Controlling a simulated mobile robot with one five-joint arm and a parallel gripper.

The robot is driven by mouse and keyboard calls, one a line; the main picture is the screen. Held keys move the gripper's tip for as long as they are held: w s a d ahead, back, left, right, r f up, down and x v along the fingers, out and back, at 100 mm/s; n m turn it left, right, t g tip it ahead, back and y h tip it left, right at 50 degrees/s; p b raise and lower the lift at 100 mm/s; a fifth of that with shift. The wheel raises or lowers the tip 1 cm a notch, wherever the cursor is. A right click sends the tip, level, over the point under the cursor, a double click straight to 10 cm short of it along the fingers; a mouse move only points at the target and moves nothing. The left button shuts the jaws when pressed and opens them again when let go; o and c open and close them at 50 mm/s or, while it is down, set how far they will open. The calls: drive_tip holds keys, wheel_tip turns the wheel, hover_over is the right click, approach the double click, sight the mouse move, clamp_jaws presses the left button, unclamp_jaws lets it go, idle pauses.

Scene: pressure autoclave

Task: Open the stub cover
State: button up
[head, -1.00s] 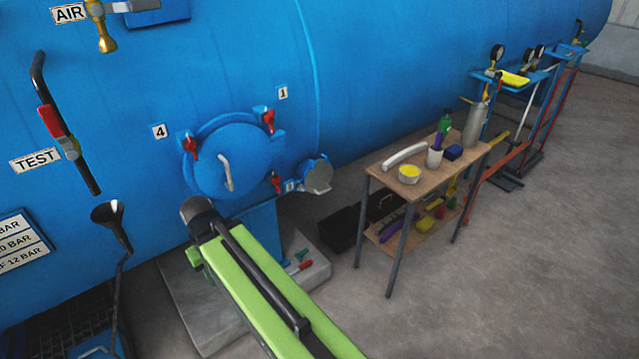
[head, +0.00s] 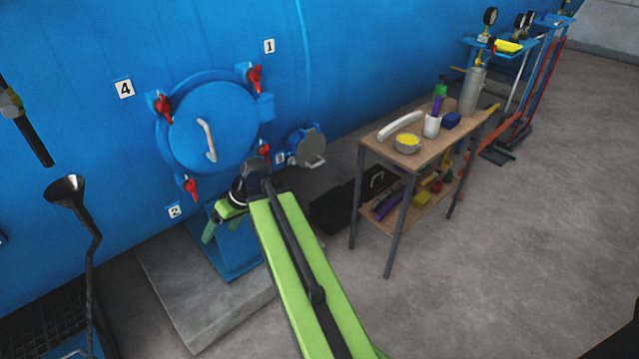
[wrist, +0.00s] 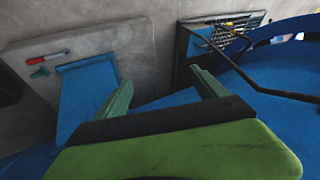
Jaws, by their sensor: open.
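A round blue cover (head: 225,128) with a white curved handle (head: 208,140) sits closed against the blue vessel's stub in the head view. Red-handled clamps are spaced around its rim: one by label 1 (head: 255,77), one by label 4 (head: 162,107), one by label 2 (head: 191,187). The area by label 3 is partly hidden by my arm. My gripper (head: 221,222) is below the cover's lower right, apart from it, pointing down left. In the wrist view my gripper (wrist: 163,90) has its two green fingers spread, with nothing between them.
A wooden table (head: 375,150) with tools is farther right. A black funnel (head: 67,192) on a stand is at the left. A concrete plinth (head: 190,300) and blue support lie below.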

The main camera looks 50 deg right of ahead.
drive_tip(key=d+f+t+b, duration=0.3)
drive_tip(key=d+b, duration=0.1)
drive_tip(key=d, duration=0.4)
drive_tip(key=d+f+t+b, duration=0.3)
drive_tip(key=d+b, duration=0.1)
drive_tip(key=d, duration=0.3)
drive_tip(key=m+t+h+b, duration=0.2)
drive_tip(key=t+h+b, duration=0.5)
drive_tip(key=b, duration=0.4)
approach(318, 164)
drive_tip(key=shift+t+y, duration=0.5)
drive_tip(key=w, duration=0.3)
drive_tip(key=w+d, duration=0.1)
drive_tip(key=w, duration=0.2)
drive_tip(key=w+f, duration=0.1)
drive_tip(key=w, duration=0.3)
drive_tip(key=shift+w+d, duration=0.1)
drive_tip(key=shift+d, duration=0.25)
drive_tip(key=shift+c, duration=0.3)
clamp_jaws()
